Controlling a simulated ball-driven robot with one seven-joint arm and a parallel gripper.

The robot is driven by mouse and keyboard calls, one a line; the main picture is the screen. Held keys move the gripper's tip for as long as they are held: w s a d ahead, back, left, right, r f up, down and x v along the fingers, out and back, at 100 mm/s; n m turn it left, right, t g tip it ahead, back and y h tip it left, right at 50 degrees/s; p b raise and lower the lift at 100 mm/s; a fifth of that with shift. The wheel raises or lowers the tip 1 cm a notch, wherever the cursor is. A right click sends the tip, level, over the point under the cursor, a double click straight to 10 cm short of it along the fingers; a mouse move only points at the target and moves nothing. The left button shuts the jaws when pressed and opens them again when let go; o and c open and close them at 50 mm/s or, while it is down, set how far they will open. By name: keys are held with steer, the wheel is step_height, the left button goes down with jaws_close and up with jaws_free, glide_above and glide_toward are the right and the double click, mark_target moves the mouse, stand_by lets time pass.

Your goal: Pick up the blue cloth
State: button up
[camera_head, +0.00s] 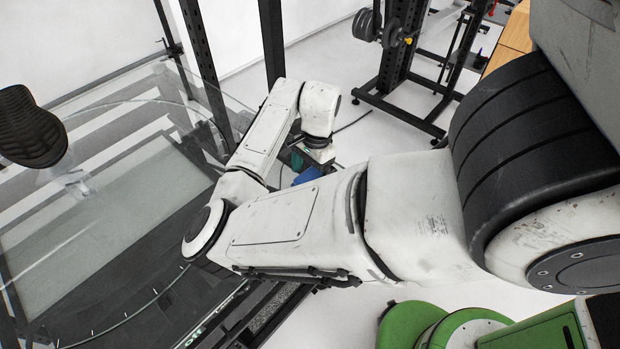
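A blue patch, which looks like the blue cloth (307,175), shows in the head view just above my forearm link. My arm covers its lower part, so its full shape and what it rests on are hidden. My gripper (319,157) is at the end of the bent white arm, just above the blue patch in the picture. Its fingers are small and mostly hidden. I cannot tell whether they touch the cloth or whether they are open or shut.
A glass-topped turntable frame (110,210) with dark rails fills the left. A black mesh chair back (30,128) stands at far left. A black rack (395,70) with weights (367,25) stands behind. Green round parts (430,325) are at lower right. White floor shows between.

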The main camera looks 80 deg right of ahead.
steer(key=shift+w+f, duration=0.1)
steer(key=shift+f, duration=0.45)
steer(key=c, duration=1.1)
steer(key=shift+r, duration=0.2)
steer(key=shift+c, duration=0.2)
steer(key=shift+r, duration=0.25)
step_height(320, 180, up, 2)
steer(key=shift+r+b, duration=0.1)
steer(key=shift+b, duration=0.35)
steer(key=s+a+r+p, duration=0.1)
steer(key=s+a+r, duration=0.2)
steer(key=s+r, duration=0.7)
steer(key=s, duration=0.3)
steer(key=shift+s+a+p, duration=0.2)
steer(key=shift+s+p, duration=0.15)
